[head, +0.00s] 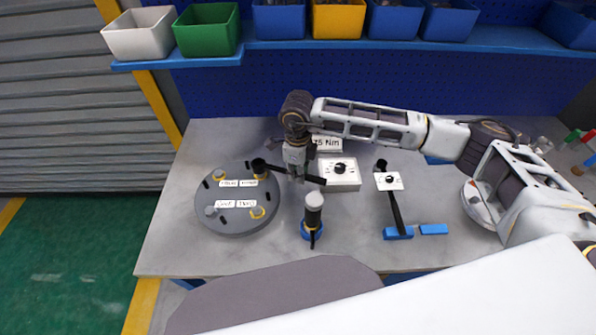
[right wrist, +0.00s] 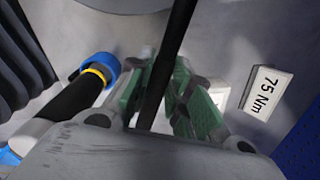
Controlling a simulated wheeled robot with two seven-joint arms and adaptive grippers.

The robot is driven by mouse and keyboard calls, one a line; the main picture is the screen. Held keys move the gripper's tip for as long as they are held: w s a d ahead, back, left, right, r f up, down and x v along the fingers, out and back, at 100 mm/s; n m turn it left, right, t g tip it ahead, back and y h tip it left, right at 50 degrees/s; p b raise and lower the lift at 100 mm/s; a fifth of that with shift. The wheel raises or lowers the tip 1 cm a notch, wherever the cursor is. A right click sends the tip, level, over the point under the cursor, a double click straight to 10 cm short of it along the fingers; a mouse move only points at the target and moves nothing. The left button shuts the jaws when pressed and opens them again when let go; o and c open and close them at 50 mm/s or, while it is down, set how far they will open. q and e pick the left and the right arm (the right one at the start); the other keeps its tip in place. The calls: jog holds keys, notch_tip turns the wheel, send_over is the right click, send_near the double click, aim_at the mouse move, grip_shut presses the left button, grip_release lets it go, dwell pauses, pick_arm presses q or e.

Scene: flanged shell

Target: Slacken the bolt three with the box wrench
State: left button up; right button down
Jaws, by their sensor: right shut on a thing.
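The flanged shell (head: 235,228) is a round grey disc at the left of the bench, with small white labels too small to read. Grey bolt heads (head: 210,210) and yellow rings (head: 257,212) show on it; I cannot tell which is bolt three. My right gripper (head: 297,174) is above the bench just right of the disc, shut on the black box wrench (head: 314,180). The wrench's ring end (head: 258,164) is over the disc's upper right edge; whether it sits around a bolt is hidden. In the right wrist view green finger pads (right wrist: 158,98) clasp the black handle (right wrist: 172,50).
A dark tool with a grey top (head: 314,200) stands in a blue holder right of the disc. A white dial box (head: 341,177), a 75 Nm sign (head: 327,143) and a long black tool (head: 396,212) lie further right. Bins (head: 207,30) line the back shelf. The bench's front left is clear.

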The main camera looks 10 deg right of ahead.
jog(key=shift+b, duration=0.3)
dwell(0.4)
jog(key=shift+f+b, duration=1.15)
jog(key=shift+f, duration=0.2)
dwell(0.7)
jog(key=shift+w, duration=0.1)
dwell(0.3)
